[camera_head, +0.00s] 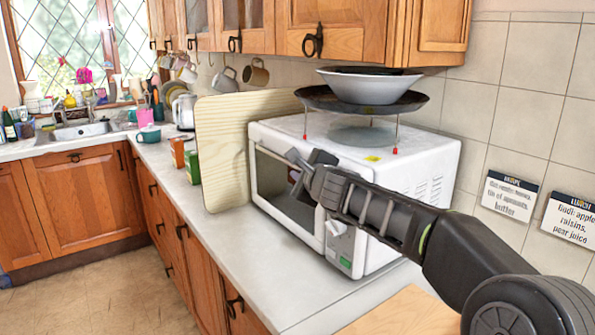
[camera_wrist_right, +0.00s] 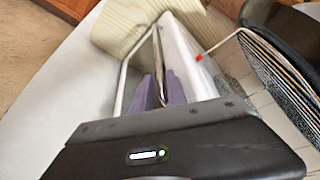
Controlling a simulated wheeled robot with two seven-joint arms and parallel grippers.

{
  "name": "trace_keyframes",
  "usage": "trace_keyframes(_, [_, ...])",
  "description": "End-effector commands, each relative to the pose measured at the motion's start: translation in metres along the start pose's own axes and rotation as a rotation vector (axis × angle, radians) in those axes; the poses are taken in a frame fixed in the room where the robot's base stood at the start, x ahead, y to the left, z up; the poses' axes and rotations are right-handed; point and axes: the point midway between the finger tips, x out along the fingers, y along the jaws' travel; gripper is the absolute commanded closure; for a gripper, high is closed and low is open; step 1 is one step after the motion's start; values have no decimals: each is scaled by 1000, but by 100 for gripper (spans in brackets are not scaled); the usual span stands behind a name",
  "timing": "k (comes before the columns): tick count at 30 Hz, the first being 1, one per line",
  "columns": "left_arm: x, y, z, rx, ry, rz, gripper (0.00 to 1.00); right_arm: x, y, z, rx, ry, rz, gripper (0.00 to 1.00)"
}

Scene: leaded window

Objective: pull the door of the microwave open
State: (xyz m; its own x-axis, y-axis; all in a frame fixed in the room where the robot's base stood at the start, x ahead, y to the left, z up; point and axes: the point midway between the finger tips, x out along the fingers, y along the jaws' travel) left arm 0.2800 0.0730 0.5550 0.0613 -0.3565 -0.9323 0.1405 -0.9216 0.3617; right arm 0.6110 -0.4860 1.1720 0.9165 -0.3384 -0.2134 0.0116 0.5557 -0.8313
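The white microwave (camera_head: 390,215) stands on the counter against the tiled wall. Its door (camera_head: 283,212), a white frame around a dark pane, faces the front left. My right gripper (camera_head: 303,172) reaches across the microwave's front to the upper part of the door. In the right wrist view my two fingers (camera_wrist_right: 161,92) stand close together beside a thin dark strip at the door. I cannot tell whether they press on it or how far the door stands from the body. My arm hides part of the microwave's front. My left gripper is not in view.
A wooden board (camera_head: 222,150) leans close beside the door's far side. Green and orange boxes (camera_head: 178,152) stand beyond it. The counter (camera_head: 245,262) before the door is clear.

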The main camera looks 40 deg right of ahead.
Motion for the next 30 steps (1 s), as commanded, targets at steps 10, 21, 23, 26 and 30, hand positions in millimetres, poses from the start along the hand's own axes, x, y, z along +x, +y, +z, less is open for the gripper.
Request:
trace_keyframes(10, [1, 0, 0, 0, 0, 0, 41, 24, -1, 0, 0, 0, -1, 82])
trace_keyframes(21, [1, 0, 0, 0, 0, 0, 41, 24, 0, 0, 0, 0, 0, 99])
trace_keyframes(23, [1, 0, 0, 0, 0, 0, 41, 24, 0, 0, 0, -1, 0, 100])
trace_keyframes(26, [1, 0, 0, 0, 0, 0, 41, 24, 0, 0, 0, 0, 0, 100])
trace_keyframes(30, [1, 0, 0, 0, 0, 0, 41, 24, 0, 0, 0, 0, 0, 100])
